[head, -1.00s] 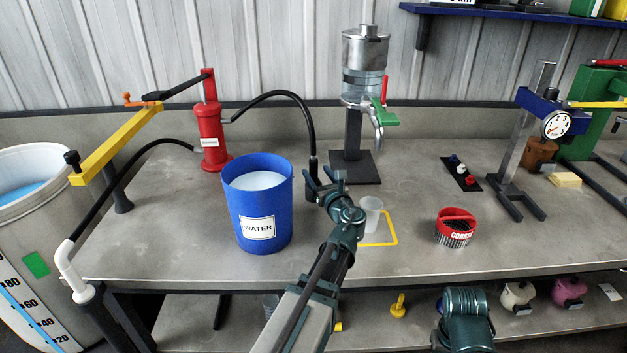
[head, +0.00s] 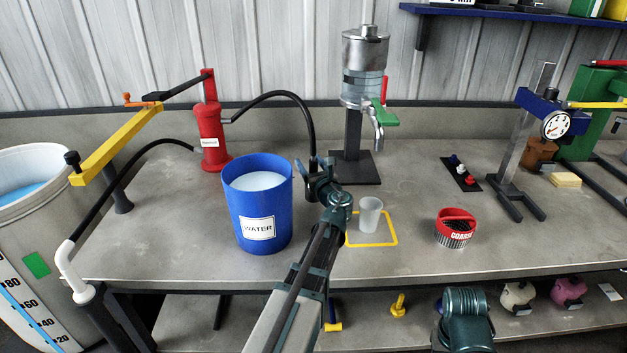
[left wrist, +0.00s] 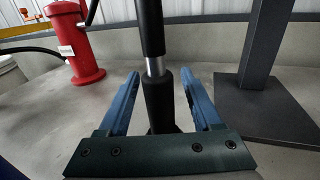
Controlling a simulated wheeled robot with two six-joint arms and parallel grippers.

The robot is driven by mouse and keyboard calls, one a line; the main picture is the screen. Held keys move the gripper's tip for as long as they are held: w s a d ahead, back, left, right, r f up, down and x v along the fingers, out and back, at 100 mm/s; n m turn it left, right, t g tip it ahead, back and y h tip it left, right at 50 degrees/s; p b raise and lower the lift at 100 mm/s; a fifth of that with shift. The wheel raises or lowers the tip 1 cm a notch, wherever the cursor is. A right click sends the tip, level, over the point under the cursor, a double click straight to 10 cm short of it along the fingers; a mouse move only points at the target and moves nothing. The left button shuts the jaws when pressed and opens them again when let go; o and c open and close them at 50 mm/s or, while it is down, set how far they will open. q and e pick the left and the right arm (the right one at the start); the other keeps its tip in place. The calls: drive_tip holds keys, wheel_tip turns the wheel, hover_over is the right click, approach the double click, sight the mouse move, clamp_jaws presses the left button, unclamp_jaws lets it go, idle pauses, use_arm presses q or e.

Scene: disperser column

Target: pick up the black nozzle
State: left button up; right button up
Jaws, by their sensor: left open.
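The black nozzle (left wrist: 159,100) hangs upright on the end of a black hose (head: 285,95) that arcs from the red pump (head: 211,140). In the left wrist view the nozzle, with a silver ring above it, stands between the two blue fingers of my left gripper (left wrist: 160,78), with gaps on both sides. In the head view my left gripper (head: 320,170) is open at the hose's hanging end and hides most of the nozzle. My right gripper is not in view; only a part of my right arm shows at the bottom.
A blue water bucket (head: 258,205) stands just left of my left gripper. The metal disperser column (head: 353,140) stands behind it to the right. A clear cup (head: 369,217) sits in a yellow square (head: 396,242), with a red-topped brush (head: 455,228) further right.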

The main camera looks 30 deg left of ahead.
use_arm(q)
clamp_jaws()
drive_tip(key=shift+r, duration=0.15)
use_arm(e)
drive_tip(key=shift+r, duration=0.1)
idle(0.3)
